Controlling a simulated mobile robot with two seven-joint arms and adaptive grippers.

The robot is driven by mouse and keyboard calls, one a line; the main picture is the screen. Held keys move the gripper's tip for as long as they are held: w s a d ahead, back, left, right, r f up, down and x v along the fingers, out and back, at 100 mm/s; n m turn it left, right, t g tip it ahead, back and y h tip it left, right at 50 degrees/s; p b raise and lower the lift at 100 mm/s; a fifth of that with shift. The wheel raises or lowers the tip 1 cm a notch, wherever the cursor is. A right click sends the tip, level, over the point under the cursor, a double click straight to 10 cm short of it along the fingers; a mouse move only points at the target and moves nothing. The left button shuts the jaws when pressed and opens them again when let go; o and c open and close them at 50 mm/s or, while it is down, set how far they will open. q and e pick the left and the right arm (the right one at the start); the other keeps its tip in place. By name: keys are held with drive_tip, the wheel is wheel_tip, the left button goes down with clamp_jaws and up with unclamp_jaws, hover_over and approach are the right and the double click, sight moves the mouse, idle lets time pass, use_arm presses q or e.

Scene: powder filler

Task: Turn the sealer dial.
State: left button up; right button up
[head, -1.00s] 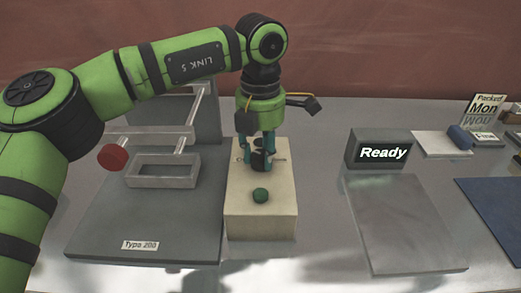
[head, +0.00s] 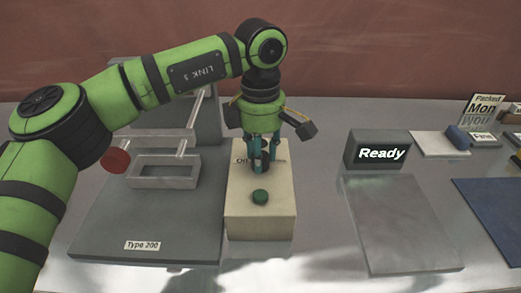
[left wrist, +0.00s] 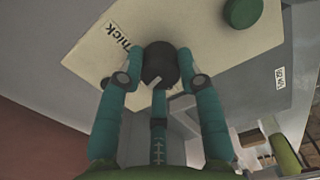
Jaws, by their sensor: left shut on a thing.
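The black sealer dial (left wrist: 160,62) sits on top of the cream sealer box (head: 260,218). In the left wrist view it lies between the teal fingers of my left gripper (left wrist: 161,80), with a pale pointer mark on its near side. My left gripper (head: 263,165) comes down from above and is shut on the dial. In the head view the fingers hide most of the dial. A label reading "Thick" (left wrist: 108,40), partly cut by a finger, lies beside the dial. A green button (head: 260,196) stands in front of the dial. My right gripper is not in view.
Left of the box is a grey machine marked "Type 200" (head: 142,245), with a frame and a red knob (head: 116,161). To the right, a screen reads "Ready" (head: 380,153) behind a flat grey plate (head: 405,230). Free table lies between the box and the plate.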

use_arm(q)
drive_tip(key=shift+f+m, duration=0.15)
drive_tip(key=shift+m, duration=1.15)
drive_tip(key=o, duration=1.1)
drive_tip(key=shift+o, duration=0.2)
drive_tip(key=shift+a, duration=0.1)
wheel_tip(320, 180, up, 12)
